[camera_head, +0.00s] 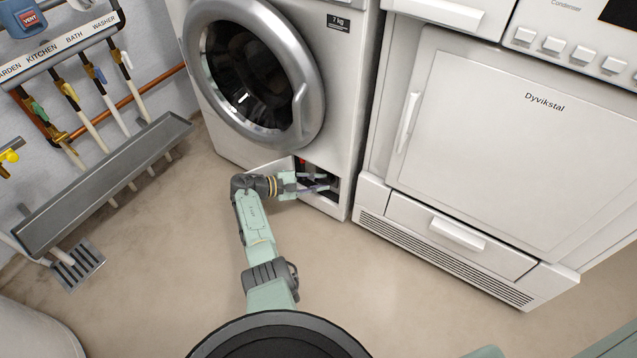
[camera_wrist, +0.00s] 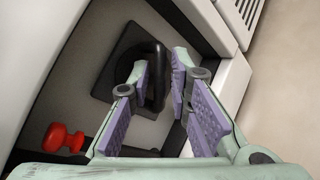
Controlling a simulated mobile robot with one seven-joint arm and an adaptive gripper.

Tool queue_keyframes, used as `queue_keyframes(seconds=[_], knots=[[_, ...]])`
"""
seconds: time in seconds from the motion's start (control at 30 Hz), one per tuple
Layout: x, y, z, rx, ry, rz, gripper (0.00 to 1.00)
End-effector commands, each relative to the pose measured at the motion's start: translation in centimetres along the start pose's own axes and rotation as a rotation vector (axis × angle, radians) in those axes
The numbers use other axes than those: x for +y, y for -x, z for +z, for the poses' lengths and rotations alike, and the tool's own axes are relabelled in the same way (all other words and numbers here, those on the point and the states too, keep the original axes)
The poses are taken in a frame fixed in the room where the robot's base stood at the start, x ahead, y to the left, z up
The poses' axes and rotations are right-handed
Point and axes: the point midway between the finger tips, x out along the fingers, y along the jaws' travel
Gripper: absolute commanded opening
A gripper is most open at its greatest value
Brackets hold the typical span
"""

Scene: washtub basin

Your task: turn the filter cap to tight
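The filter cap (camera_wrist: 157,88) is black, with a raised grip bar in front of a dark square plate, behind the open flap low on the washing machine. In the wrist view my gripper (camera_wrist: 160,80) has its purple-padded fingers on either side of the grip bar. The fingers stand apart, and a narrow gap seems to show on the bar's right side; firm contact cannot be made out. In the head view my gripper (camera_head: 322,182) reaches into the opening at the machine's lower right corner, and the cap is too dark and covered to make out there.
A red knob (camera_wrist: 62,138) sits left of the cap in the recess; the recess walls are close around the fingers. The washing machine (camera_head: 345,100) stands beside a white dryer (camera_head: 490,140). A grey trough (camera_head: 100,185) is at left. The floor in front is clear.

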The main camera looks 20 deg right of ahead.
Motion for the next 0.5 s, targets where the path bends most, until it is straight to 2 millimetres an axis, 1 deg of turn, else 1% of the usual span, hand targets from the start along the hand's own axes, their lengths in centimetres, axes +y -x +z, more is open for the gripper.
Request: queue_keyframes(seconds=[0.27,0.5], knots=[[0.04,-0.13,0.01,0.0,0.0,0.0,0.18],[0.04,-0.11,0.01,0.0,0.0,0.0,0.02]])
